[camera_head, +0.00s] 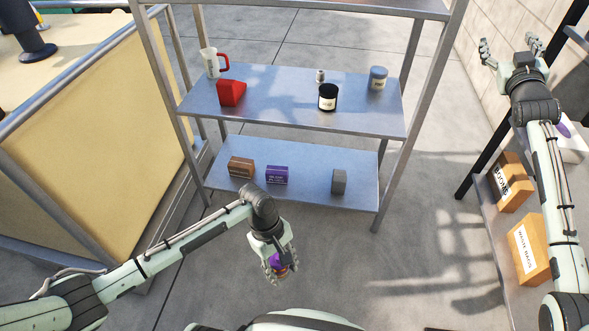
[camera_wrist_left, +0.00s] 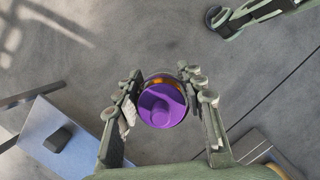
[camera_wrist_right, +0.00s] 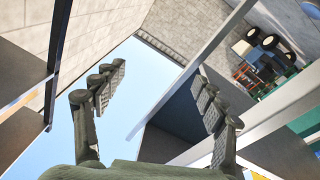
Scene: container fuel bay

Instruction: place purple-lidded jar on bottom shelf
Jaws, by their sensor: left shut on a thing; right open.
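My left gripper (camera_head: 279,264) is shut on the purple-lidded jar (camera_head: 277,260), in front of the shelf unit and apart from it. In the left wrist view the jar's purple lid (camera_wrist_left: 161,105) shows between the fingers (camera_wrist_left: 160,92), with an amber body partly hidden. The bottom shelf (camera_head: 305,184) is grey metal. It holds a brown box (camera_head: 241,167) and a purple box (camera_head: 277,175) at the left and a small dark grey block (camera_head: 339,182) at the right. My right gripper (camera_head: 512,50) is open, empty and raised at the far right.
Cardboard boxes (camera_head: 530,250) stand at right. The bottom shelf's middle is bare.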

